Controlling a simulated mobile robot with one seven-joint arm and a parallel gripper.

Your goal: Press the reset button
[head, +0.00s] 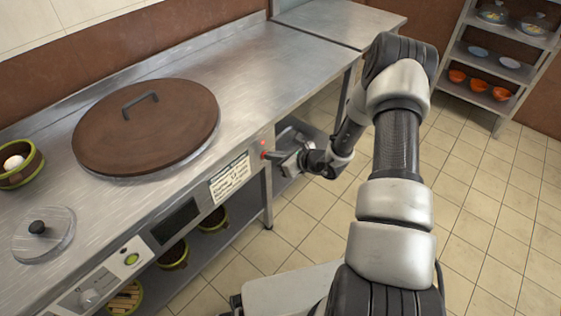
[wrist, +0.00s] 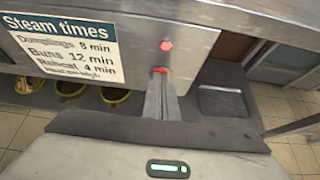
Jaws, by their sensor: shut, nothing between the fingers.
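The red reset button (wrist: 159,70) is on the front panel of the steel counter, right of the steam times sign. In the wrist view my gripper (wrist: 160,80) is shut and empty, with its fingertips right at the button and covering most of it. I cannot tell for sure whether they touch it. A small red light (wrist: 167,46) glows just above the button. In the head view my gripper (head: 272,155) reaches the panel from the right, its tips at the red button (head: 264,155).
The steam times sign (head: 229,178) is left of the button. A large brown lid (head: 146,135) covers a pot on the counter (head: 245,65). Baskets sit on the lower shelf. Tiled floor is free at the right.

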